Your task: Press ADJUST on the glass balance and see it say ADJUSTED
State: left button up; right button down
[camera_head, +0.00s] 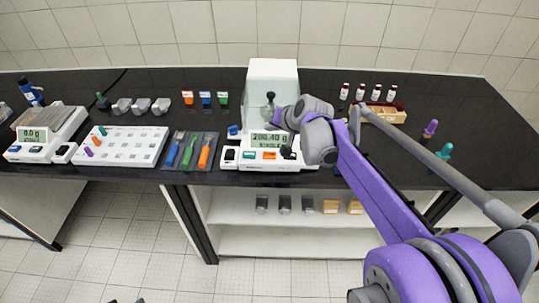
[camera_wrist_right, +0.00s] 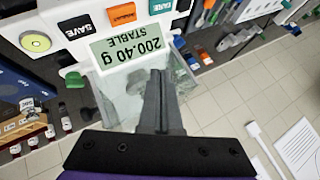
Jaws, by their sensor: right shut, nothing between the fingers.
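The glass balance (camera_head: 270,80) stands at the middle of the bench, with a small grey weight in its chamber. Its display (camera_head: 268,139) reads 200.40 g, STABLE; the right wrist view shows the same reading (camera_wrist_right: 133,45). Below it are a teal TARE button (camera_wrist_right: 160,5), an orange button (camera_wrist_right: 122,14) whose lettering is hard to read, and a black SAVE button (camera_wrist_right: 77,28). My right gripper (camera_head: 281,119) is shut and empty, near the display's top right in the head view. Its fingers (camera_wrist_right: 157,76) touch no button. My left gripper is not in view.
A second balance (camera_head: 44,133) and a white tray with colored pegs (camera_head: 122,145) stand to the left. A grey mat with several tools (camera_head: 210,139) lies beside the balance. Small bottles (camera_head: 360,91) and a wooden rack (camera_head: 390,115) are to the right.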

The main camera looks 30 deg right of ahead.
aim_at(271, 157)
notch_tip(271, 157, down, 8)
jog(key=b, duration=0.4)
jog(key=shift+s+f+b, duration=0.1)
jog(key=shift+s+b, duration=0.05)
jog(key=shift+b, duration=0.15)
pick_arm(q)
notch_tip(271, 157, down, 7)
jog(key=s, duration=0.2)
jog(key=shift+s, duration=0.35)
pick_arm(e)
jog(key=shift+f, duration=0.3)
pick_arm(q)
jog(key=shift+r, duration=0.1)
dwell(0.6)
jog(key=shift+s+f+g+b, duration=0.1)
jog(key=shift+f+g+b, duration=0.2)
jog(key=shift+b, duration=0.05)
pick_arm(e)
jog(key=shift+f, duration=0.4)
